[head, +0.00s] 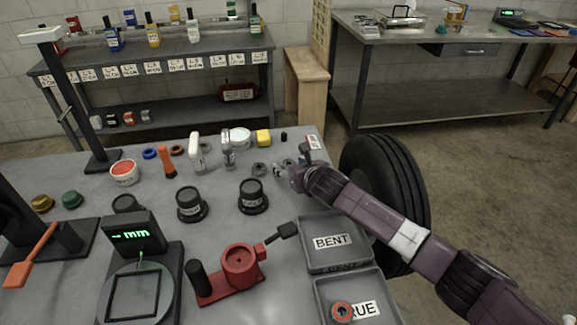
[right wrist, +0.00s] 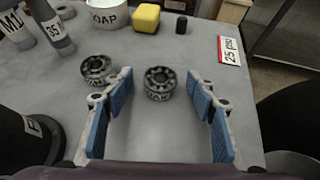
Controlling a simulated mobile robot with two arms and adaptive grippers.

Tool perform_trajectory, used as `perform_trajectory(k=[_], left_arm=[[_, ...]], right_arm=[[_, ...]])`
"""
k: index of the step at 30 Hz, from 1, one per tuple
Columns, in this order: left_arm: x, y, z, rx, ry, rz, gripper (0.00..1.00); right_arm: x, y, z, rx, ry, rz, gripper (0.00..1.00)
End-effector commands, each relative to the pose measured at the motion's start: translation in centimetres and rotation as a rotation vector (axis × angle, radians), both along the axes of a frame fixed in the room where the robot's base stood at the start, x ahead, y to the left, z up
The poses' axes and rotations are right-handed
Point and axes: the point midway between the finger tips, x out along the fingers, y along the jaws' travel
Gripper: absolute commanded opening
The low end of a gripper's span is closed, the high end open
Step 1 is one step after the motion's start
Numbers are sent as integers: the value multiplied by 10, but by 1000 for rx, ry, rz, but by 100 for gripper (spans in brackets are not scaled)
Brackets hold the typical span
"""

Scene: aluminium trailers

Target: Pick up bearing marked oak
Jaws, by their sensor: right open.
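Two steel ball bearings sit on the grey table. One bearing (right wrist: 160,82) lies ahead of my right gripper (right wrist: 160,115), between the lines of its blue-padded fingers. The other bearing (right wrist: 97,69) lies to the left, just beyond the left finger, which partly covers its lower edge. My right gripper is open and empty. My left gripper is out of view.
A SOAP tub (right wrist: 108,14), yellow block (right wrist: 145,18) and small black cylinder (right wrist: 181,25) stand behind the bearings. A "25 psi" tag (right wrist: 229,50) lies to the right. Dark caps (head: 253,197), a BENT tray (head: 335,241) and a tyre (head: 385,190) are near the arm.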

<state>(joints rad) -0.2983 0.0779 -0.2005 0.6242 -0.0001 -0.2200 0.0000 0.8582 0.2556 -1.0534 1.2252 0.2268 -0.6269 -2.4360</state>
Motion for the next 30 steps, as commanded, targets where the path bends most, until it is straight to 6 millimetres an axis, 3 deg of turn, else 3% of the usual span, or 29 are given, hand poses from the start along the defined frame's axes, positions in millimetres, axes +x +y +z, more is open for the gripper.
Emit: perform_trajectory(k=[10, 23, 30], left_arm=[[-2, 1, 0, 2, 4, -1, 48], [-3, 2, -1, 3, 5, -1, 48], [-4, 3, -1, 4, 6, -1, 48]], right_arm=[[4, 1, -2, 1, -1, 0, 52], [4, 1, -2, 0, -1, 0, 5], [4, 1, -1, 1, -2, 0, 5]])
